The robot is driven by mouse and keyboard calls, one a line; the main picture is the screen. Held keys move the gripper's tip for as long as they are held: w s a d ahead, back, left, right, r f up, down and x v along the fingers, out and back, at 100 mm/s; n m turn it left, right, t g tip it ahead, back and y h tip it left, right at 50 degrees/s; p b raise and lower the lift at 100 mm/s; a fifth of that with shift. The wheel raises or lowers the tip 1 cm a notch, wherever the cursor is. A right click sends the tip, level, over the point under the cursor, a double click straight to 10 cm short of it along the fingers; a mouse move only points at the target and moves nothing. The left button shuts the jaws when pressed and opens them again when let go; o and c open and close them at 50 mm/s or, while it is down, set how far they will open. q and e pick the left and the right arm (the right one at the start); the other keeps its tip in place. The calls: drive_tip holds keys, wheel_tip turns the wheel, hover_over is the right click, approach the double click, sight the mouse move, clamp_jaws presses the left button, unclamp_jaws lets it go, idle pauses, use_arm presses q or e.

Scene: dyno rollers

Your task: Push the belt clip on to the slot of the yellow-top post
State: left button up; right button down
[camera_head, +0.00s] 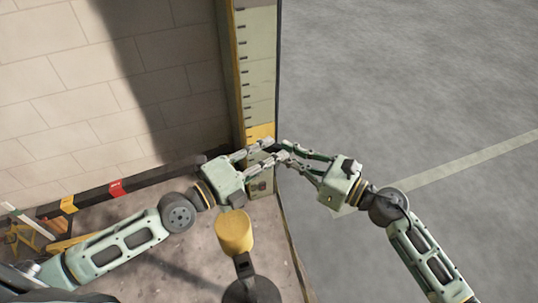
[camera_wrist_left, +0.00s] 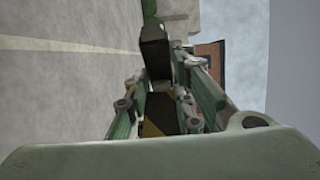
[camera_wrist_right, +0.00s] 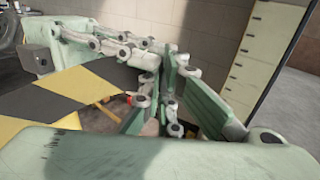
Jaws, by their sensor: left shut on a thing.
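My left gripper (camera_head: 270,150) is shut on a dark belt clip (camera_wrist_left: 155,50), mostly hidden by its fingers in the head view. A black-and-yellow striped belt (camera_wrist_right: 65,95) crosses the left of the right wrist view. My right gripper (camera_head: 282,151) comes in from the right. Its fingertips meet or overlap the left fingertips in the head view, and whether they grip anything is unclear. The yellow-top post (camera_head: 234,232) stands below my left gripper in the head view, with a dark shaft and round dark base. Its slot cannot be made out.
A tall pillar with tick marks (camera_head: 259,75) rises behind the grippers at the corner of a block wall (camera_head: 60,70). A dark rail with red and yellow bands (camera_head: 90,193) runs along the left. Open grey floor (camera_head: 430,80) lies to the right.

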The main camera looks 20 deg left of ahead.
use_arm(q)
drive_tip(key=shift+w+a+r, duration=0.1)
drive_tip(key=shift+w+a, duration=0.1)
clamp_jaws()
use_arm(e)
drive_tip(key=c, duration=2.5)
unclamp_jaws()
drive_tip(key=shift+s+a+g, duration=0.3)
drive_tip(key=shift+s, duration=0.15)
drive_tip(key=o, duration=0.5)
use_arm(q)
drive_tip(key=shift+s+d, duration=0.1)
use_arm(e)
drive_tip(key=shift+w+d, duration=0.1)
drive_tip(key=shift+w, duration=0.05)
drive_tip(key=shift+d, duration=0.1)
drive_tip(key=v, duration=1.2)
drive_tip(key=shift+f, duration=0.1)
